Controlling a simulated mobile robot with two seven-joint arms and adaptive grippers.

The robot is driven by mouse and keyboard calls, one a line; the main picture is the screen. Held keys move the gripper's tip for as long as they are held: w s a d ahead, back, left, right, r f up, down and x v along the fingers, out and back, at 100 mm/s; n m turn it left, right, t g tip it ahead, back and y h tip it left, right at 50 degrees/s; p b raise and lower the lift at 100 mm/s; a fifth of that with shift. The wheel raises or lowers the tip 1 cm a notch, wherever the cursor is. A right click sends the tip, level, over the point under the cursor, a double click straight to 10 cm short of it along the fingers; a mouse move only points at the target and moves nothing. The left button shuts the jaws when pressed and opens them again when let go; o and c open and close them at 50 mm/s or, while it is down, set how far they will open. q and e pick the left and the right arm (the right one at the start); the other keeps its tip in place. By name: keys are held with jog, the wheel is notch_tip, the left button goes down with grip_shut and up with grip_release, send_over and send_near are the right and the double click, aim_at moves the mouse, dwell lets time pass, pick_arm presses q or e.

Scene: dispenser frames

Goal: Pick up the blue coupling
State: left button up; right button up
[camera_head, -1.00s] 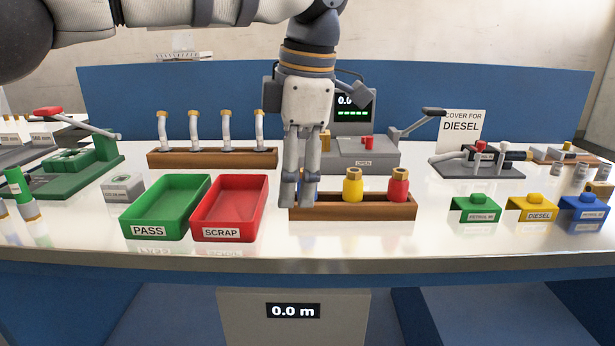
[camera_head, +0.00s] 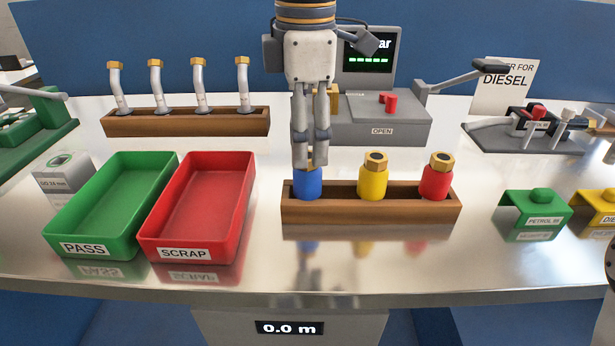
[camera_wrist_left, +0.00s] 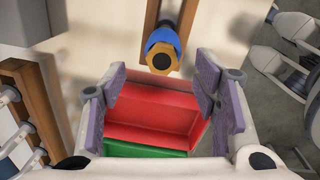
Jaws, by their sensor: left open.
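The blue coupling (camera_head: 307,183) stands at the left end of the wooden rack (camera_head: 410,208), with a brass top. My left gripper (camera_head: 311,160) points down over it, its fingers in front of the brass top in the head view. In the left wrist view the blue coupling (camera_wrist_left: 163,42) shows its brass hex end beyond the open fingers (camera_wrist_left: 165,100), not between them. A yellow coupling (camera_head: 373,180) and a red coupling (camera_head: 436,178) stand in the same rack.
A green PASS tray (camera_head: 90,246) and a red SCRAP tray (camera_head: 185,252) stand left of the rack. A hose rack (camera_head: 187,124) and a grey OPEN device (camera_head: 380,128) are behind. A green PETROL cover (camera_head: 535,210) stands right. The front strip of table is clear.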

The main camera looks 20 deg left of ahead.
aim_at(307, 184)
pick_arm(q)
notch_tip(307, 184, down, 4)
jog(key=shift+d+f, duration=0.15)
grip_shut()
